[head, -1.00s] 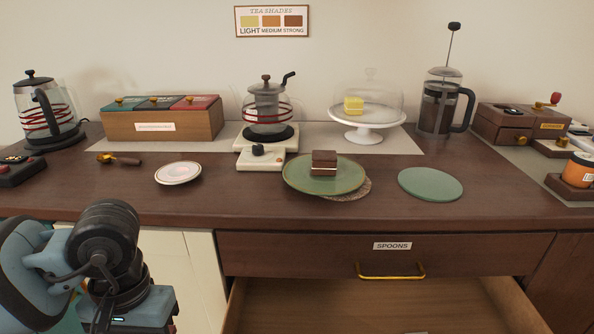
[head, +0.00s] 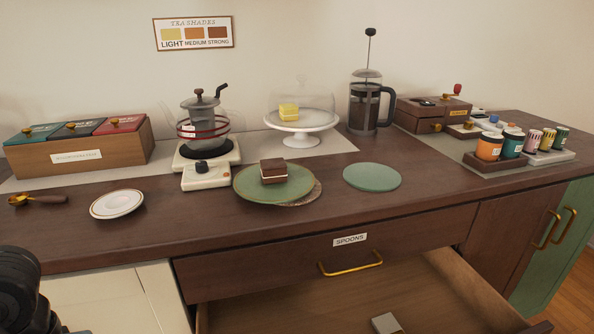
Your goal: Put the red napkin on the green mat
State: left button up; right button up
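No red napkin shows in the head view. The green mat (head: 372,177) is a flat round disc lying on the counter, right of the green plate. Nothing lies on it. Only a dark part of my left arm shows at the lower left edge, and its gripper is out of frame. My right gripper is not in view either.
A green plate (head: 246,186) with a layered cake piece (head: 273,171) overlaps a round coaster (head: 310,192). The spoons drawer (head: 300,306) stands open below, with a small pale block (head: 386,323) inside. Behind are a kettle (head: 203,126), domed stand (head: 301,131) and French press (head: 366,100).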

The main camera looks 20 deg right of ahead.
aim_at(372, 176)
jog(key=z, duration=1.05)
